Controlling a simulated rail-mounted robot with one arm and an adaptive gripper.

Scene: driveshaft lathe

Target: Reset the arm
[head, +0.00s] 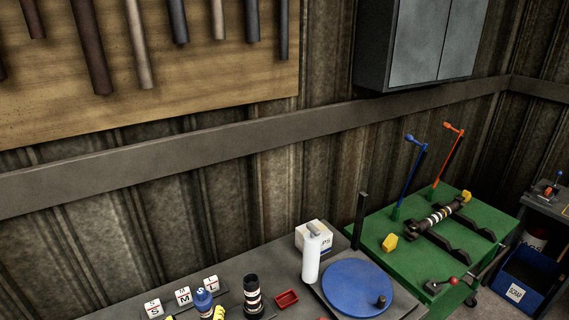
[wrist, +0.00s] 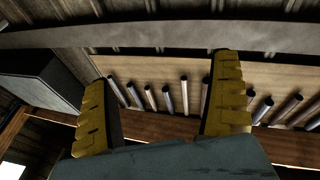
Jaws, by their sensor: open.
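My gripper (wrist: 165,112) shows in the wrist view with its two yellow fingers spread apart. It is open and nothing is between the fingers. Behind the fingers, the wrist view shows a wooden wall panel (wrist: 265,82) with several hanging bars. A dark banded shaft (head: 436,216) lies across black supports on the green cart in the head view.
The green cart (head: 375,255) carries blue (head: 411,165) and orange (head: 438,160) upright levers. The grey table (head: 100,295) holds a blue round plate (head: 352,285), a white bottle (head: 311,258), lettered blocks (head: 183,296) and a red tray (head: 286,299). A grey cabinet (head: 430,45) hangs on the wall.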

